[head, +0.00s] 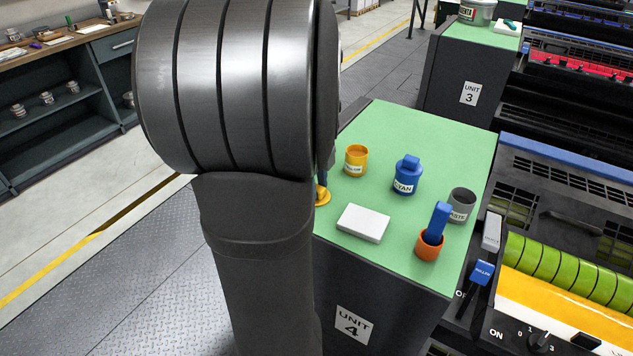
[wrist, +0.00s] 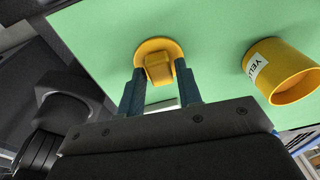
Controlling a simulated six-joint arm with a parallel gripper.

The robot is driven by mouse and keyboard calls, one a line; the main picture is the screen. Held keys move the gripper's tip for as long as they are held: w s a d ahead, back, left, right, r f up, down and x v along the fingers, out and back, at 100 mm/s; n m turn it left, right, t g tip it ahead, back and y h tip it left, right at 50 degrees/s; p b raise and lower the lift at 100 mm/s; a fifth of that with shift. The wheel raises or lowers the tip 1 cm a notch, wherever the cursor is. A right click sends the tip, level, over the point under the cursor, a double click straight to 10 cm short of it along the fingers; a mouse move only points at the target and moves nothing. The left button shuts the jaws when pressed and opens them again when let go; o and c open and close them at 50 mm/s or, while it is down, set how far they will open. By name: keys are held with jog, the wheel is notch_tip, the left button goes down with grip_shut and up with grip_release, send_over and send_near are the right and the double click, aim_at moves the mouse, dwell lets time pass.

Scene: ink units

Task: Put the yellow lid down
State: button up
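The yellow lid (wrist: 152,49) shows in the wrist view with its square knob between the two fingers of my gripper (wrist: 159,69). The fingers look closed on the knob. In the head view my arm hides most of the gripper, and part of the lid (head: 322,196) shows at the left side of the green top. I cannot tell whether the lid touches the top. The yellow ink pot (head: 356,162) stands open and upright farther back on the top. It also shows at the right in the wrist view (wrist: 258,80).
The green top (head: 405,232) holds a blue cyan pot (head: 407,177) with its lid on, a white block (head: 363,223), a grey waste cup (head: 461,206) and an orange cup (head: 428,246) with a blue tool (head: 439,222). The press (head: 560,270) stands at the right.

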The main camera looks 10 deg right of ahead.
jog(key=shift+o, duration=1)
notch_tip(320, 180, up, 12)
jog(key=a, duration=0.1)
jog(key=shift+w+r, duration=0.15)
jog(key=shift+w, duration=0.1)
jog(key=shift+a, duration=0.1)
